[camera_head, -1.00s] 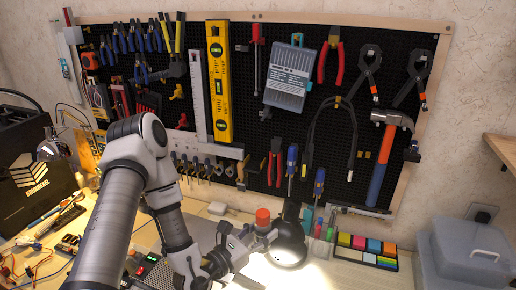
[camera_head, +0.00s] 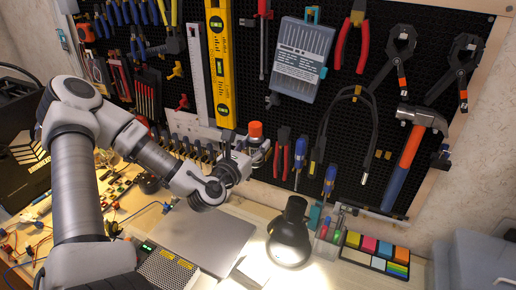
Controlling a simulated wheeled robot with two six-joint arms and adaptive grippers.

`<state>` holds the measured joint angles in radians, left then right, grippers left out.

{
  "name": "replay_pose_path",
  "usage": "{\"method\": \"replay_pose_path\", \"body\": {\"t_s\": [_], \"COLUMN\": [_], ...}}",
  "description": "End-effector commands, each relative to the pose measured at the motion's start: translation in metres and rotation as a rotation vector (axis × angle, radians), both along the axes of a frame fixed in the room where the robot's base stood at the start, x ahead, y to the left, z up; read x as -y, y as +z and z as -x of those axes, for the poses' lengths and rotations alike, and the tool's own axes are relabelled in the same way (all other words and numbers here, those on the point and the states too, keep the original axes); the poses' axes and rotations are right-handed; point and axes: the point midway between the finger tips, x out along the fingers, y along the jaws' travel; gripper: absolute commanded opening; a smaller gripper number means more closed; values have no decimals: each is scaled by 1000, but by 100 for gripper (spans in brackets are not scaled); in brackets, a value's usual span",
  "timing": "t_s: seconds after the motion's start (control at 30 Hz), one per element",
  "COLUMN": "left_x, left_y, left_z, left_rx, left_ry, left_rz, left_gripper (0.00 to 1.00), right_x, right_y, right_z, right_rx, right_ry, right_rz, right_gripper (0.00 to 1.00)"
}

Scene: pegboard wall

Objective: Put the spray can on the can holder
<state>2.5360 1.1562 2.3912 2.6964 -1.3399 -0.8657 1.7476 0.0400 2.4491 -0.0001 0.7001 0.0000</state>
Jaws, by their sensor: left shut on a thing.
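The spray can shows mainly by its orange-red cap (camera_head: 256,130). My left gripper (camera_head: 252,154) is shut on the can and holds it upright, up in front of the lower middle of the pegboard. The fingers hide much of the can body. I cannot clearly make out the can holder; the can and gripper cover part of the board there. My right gripper is not in view.
A black desk lamp (camera_head: 290,230) stands lit on the bench below the gripper. A flat grey panel (camera_head: 208,238) lies left of it. Colored sticky notes (camera_head: 378,248) lie to the right. Pliers (camera_head: 282,152) and screwdrivers (camera_head: 300,155) hang close right of the can.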

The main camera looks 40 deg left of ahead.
Motion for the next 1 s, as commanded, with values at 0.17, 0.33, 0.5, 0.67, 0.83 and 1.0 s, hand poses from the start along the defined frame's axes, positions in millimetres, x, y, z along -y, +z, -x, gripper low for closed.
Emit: {"method": "replay_pose_path", "body": {"t_s": [0.17, 0.33, 0.5, 0.67, 0.83, 1.0], "left_x": [-29, -46, -53, -53, -53, -53], "left_y": [-1, -4, -23, -41, -40, -46], "left_z": [-37, -59, -68, -68, -68, -68], "left_rx": [-1, 0, -7, -1, 1, 1], "left_ry": [0, -1, -3, -2, -1, -1], "left_rz": [-9, -5, -4, -2, 0, -1], "left_gripper": [0, 0, 0, 0, 0, 0], "right_x": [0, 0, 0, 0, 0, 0], "right_y": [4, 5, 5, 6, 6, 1], "right_z": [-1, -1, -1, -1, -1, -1], "right_rx": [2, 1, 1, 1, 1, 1], "right_ry": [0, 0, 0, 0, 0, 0], "right_rz": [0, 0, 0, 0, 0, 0], "right_gripper": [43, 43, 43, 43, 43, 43]}}
